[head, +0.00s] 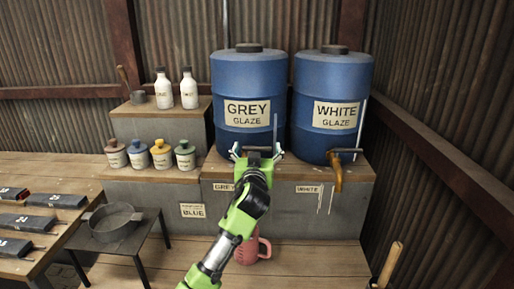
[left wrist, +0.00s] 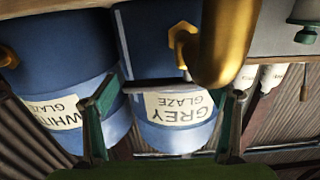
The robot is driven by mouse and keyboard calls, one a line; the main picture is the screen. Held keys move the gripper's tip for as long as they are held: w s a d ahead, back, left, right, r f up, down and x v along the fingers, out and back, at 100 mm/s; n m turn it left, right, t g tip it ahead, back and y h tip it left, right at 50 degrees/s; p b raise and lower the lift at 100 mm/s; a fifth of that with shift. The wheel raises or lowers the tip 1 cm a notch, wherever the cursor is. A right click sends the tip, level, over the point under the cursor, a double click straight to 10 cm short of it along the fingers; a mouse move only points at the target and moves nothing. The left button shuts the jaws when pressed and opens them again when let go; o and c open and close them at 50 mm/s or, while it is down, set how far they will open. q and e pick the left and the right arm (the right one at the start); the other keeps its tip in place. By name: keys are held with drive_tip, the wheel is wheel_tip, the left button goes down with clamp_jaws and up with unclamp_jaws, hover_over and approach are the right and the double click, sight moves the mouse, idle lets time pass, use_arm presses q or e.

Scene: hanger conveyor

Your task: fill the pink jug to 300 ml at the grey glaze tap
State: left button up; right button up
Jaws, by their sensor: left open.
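The grey glaze barrel (head: 249,80) is blue with a "GREY GLAZE" label and stands on the raised shelf. My left gripper (head: 257,151) is open and empty at the lower front of this barrel. It hides most of the grey tap in the head view. In the left wrist view, which is upside down, a brass tap spout (left wrist: 228,45) looms close, between the open fingers (left wrist: 164,116) and nearer the right one. The pink jug (head: 246,254) stands on the lower wooden step below my left forearm, partly hidden by it. Its fill level cannot be seen. My right gripper is out of view.
The white glaze barrel (head: 330,105) with its brass tap (head: 338,172) stands to the right. Several small glaze bottles (head: 162,154) and two white bottles (head: 189,88) are at left. A black stand (head: 150,246) holds a sieve (head: 114,222). The lower step right of the jug is clear.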

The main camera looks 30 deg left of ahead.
use_arm(q)
drive_tip(key=c, duration=1.6)
drive_tip(key=m+t+h+p, duration=0.1)
drive_tip(key=m+h+p, duration=0.1)
drive_tip(key=h+p, duration=0.1)
drive_tip(key=shift+s+r+t, duration=0.2)
drive_tip(key=shift+s+t, duration=0.15)
drive_tip(key=shift+t, duration=0.05)
drive_tip(key=shift+c, duration=0.2)
drive_tip(key=shift+s+d+f+m+t+h+p, duration=0.1)
drive_tip(key=shift+m+t+h+p, duration=0.05)
drive_tip(key=shift+m+h+p, duration=0.45)
drive_tip(key=shift+s+d+f+m+t+h+p, duration=0.15)
drive_tip(key=shift+m+h+p, duration=0.25)
drive_tip(key=shift+h, duration=0.3)
drive_tip(key=shift+w, duration=0.1)
drive_tip(key=o, duration=1.6)
drive_tip(key=shift+o, duration=0.2)
drive_tip(key=v, duration=1.2)
